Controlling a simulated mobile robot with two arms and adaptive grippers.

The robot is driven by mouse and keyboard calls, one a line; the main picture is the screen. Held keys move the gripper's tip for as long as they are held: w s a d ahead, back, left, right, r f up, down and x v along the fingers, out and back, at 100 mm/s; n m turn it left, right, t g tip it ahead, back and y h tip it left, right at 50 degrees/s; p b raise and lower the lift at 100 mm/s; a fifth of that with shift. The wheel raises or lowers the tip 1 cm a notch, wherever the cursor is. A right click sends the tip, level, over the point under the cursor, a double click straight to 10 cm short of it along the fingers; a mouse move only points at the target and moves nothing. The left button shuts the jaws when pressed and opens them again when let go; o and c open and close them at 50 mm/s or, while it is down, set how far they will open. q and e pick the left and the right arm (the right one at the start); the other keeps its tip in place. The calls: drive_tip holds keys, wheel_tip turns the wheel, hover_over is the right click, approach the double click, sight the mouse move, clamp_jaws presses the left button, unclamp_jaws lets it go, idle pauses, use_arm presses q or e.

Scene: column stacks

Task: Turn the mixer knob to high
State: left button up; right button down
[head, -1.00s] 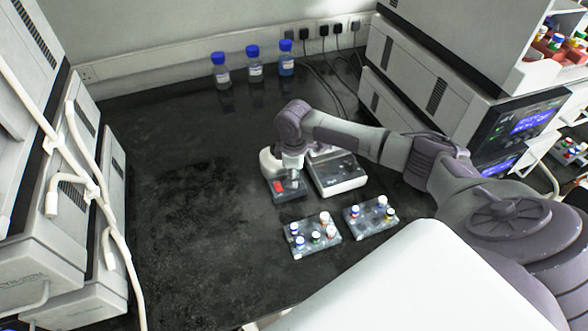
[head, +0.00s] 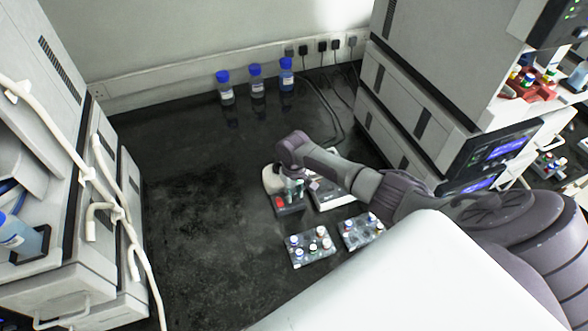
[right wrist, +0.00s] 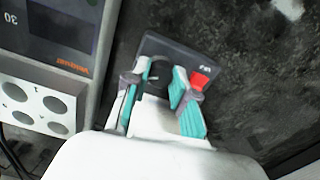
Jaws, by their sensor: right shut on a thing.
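The mixer is a small unit with a white body (head: 271,178) and a dark front plate with a red switch (head: 280,203). In the right wrist view, its dark plate (right wrist: 185,55) carries the red switch (right wrist: 200,80) and a round black knob (right wrist: 157,80). My right gripper (head: 292,188) is down at the mixer's front. In the right wrist view, its teal finger pads (right wrist: 160,85) stand on both sides of the knob and are shut on it. The pads partly hide the knob, and I cannot read its setting. My left gripper is out of view.
A grey device with a display (right wrist: 62,28) stands close beside the mixer. Two vial racks (head: 312,249) (head: 362,233) sit in front. Blue-capped bottles (head: 257,84) stand at the back wall. The bench to the left (head: 195,200) is clear.

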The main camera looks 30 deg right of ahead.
sight(294, 194)
drive_tip(key=shift+w+r+m+p, duration=0.1)
drive_tip(key=shift+m+p, duration=1.1)
drive_tip(key=shift+m, duration=0.9)
drive_tip(key=c, duration=0.9)
unclamp_jaws()
drive_tip(key=shift+c, duration=0.2)
wheel_tip(294, 194, up, 12)
